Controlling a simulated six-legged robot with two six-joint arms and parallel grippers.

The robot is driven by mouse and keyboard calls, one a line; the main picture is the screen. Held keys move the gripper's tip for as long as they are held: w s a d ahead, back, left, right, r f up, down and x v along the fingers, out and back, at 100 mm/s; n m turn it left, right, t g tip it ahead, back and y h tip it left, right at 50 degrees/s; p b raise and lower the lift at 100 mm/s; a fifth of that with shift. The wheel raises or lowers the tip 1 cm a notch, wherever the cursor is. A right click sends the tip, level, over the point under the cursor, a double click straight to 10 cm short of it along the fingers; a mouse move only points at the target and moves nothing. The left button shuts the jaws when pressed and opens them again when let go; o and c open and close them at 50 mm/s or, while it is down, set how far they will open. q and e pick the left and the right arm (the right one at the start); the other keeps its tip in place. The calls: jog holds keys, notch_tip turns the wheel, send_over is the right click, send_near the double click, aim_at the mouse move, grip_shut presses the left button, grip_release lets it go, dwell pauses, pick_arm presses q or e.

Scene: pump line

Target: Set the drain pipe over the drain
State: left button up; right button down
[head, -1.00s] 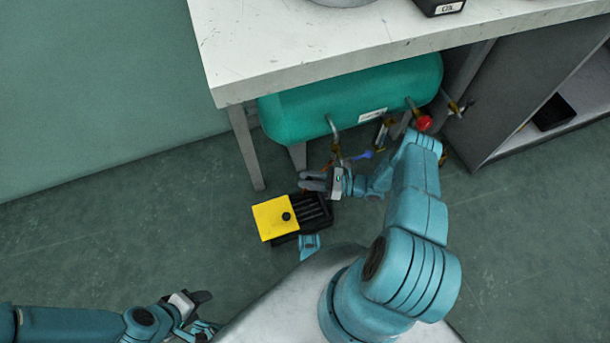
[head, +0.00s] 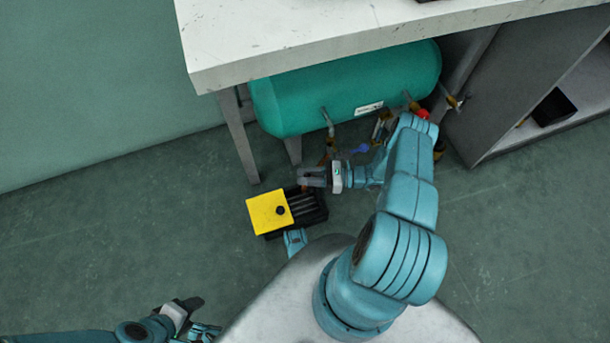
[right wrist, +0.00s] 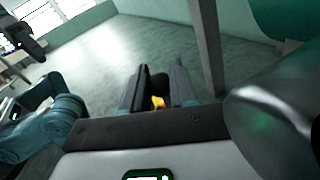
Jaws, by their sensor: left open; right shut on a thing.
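My right gripper (head: 307,177) is just behind and above the slats. It is shut on a thin brownish pipe, which I take for the drain pipe (head: 325,158); the fingers hide most of it. I cannot tell how its lower end lies relative to the slats. In the right wrist view the fingers (right wrist: 157,85) show close together, with a small yellow patch between them. My left gripper (head: 196,308) is open, low at the left.
A green tank (head: 350,88) with short pipes and a red knob (head: 423,114) is under the white bench (head: 300,45). A bench leg (head: 238,140) stands behind the drain. A grey cabinet (head: 490,110) is at the right. The floor at left is clear.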

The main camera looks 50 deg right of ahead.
dwell(0.3)
jog(key=c, duration=0.9)
grip_release()
jog(key=shift+c, duration=0.2)
jog(key=v, duration=1.6)
jog(key=shift+s, duration=0.2)
